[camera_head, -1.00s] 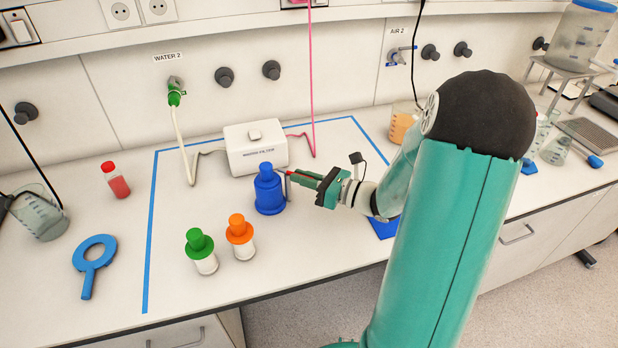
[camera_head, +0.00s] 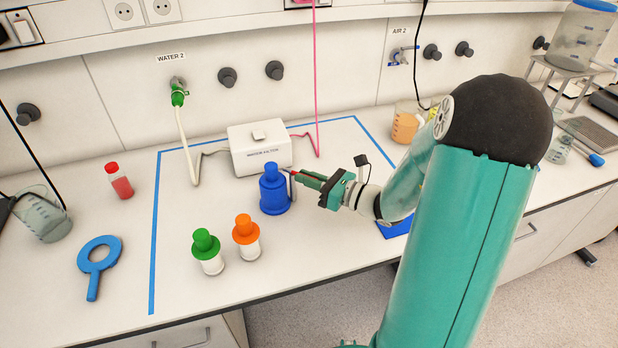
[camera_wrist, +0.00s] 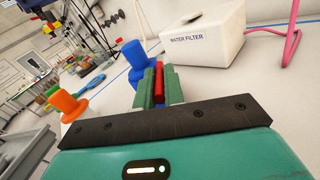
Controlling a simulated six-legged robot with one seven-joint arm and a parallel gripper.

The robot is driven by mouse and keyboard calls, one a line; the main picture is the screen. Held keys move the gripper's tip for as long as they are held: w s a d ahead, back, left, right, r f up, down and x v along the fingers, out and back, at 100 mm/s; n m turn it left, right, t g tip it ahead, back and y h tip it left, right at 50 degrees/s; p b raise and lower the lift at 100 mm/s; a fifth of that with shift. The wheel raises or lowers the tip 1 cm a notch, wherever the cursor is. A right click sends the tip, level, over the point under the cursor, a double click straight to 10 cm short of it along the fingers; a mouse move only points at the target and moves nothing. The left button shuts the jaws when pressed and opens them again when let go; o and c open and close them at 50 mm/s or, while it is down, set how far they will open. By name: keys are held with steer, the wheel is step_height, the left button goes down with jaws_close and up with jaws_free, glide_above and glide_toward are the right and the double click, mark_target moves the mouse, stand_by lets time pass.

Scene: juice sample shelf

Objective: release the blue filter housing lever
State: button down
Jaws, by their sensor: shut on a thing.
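The blue filter housing (camera_head: 273,192) stands upright on the bench inside the blue tape outline, in front of the white water filter box (camera_head: 260,150). The housing also shows in the wrist view (camera_wrist: 136,62), just beyond the fingertips. A red lever (camera_wrist: 158,82) on its right side lies between the two green fingers. My gripper (camera_head: 300,177) reaches in from the right, and in the wrist view its fingers (camera_wrist: 156,85) are shut on the red lever. The far end of the lever, where it joins the housing, is partly hidden.
A green-capped bottle (camera_head: 207,252) and an orange-capped bottle (camera_head: 246,237) stand in front of the housing. White and pink hoses run behind.

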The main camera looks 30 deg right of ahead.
steer(key=c, duration=1.5)
jaws_free()
steer(key=shift+s, duration=0.1)
steer(key=v, duration=1.3)
steer(key=shift+s+d, duration=0.2)
steer(key=shift+s, duration=0.1)
